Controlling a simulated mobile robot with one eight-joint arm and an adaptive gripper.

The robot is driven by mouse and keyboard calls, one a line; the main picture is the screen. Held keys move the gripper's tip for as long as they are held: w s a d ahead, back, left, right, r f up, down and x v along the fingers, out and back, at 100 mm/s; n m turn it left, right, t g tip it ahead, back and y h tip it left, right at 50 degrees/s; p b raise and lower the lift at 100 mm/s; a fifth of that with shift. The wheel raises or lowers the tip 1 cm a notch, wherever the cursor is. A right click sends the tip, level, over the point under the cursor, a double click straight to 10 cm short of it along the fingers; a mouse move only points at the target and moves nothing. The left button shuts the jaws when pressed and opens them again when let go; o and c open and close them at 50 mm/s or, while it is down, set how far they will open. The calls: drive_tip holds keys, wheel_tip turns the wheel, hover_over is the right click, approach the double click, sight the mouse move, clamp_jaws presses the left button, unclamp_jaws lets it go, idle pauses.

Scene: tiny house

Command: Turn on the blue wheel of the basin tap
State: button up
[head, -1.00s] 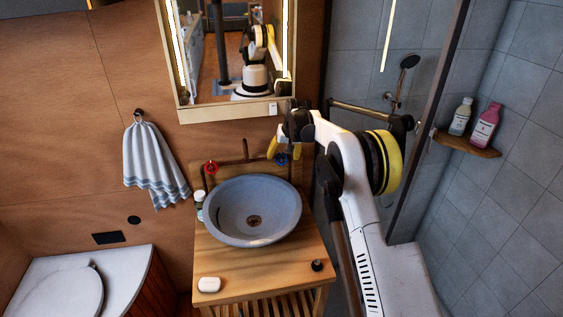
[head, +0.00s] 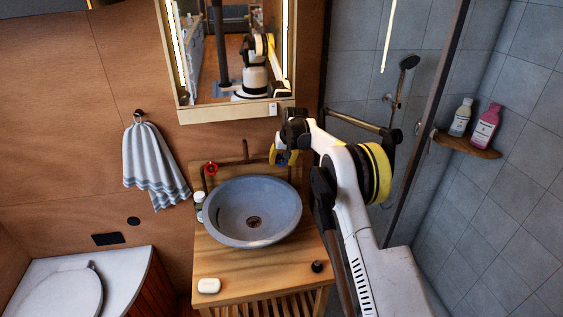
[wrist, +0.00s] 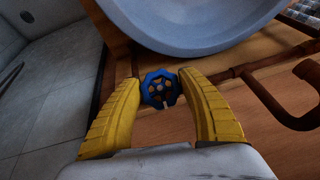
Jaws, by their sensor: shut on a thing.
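The blue wheel (wrist: 161,89) of the basin tap sits between the two yellow fingers of my gripper (wrist: 159,78) in the wrist view. My gripper is shut on the wheel, one finger on each side. In the head view my gripper (head: 283,156) is at the wall behind the right side of the basin (head: 230,236), and it mostly hides the blue wheel. The red wheel (head: 211,168) is on the left, with the brown spout pipe (head: 245,150) between. The tap pipe (wrist: 245,72) also shows in the wrist view.
The grey-blue bowl stands on a wooden stand (head: 235,277) with a soap (head: 209,286) and a small dark item (head: 317,266). A mirror cabinet (head: 240,113) hangs above. A shower frame and rail (head: 355,115) are close to the right of my arm.

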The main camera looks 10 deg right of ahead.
drive_tip(key=n+h, duration=0.2)
drive_tip(key=h, duration=0.1)
drive_tip(key=shift+n+b, duration=0.3)
drive_tip(key=shift+b, duration=0.05)
drive_tip(key=shift+n+h+b, duration=0.4)
drive_tip(key=shift+n+h, duration=0.5)
drive_tip(key=shift+t, duration=0.3)
drive_tip(key=shift+d, duration=0.1)
drive_tip(key=o, duration=1.2)
drive_tip(key=v, duration=1.2)
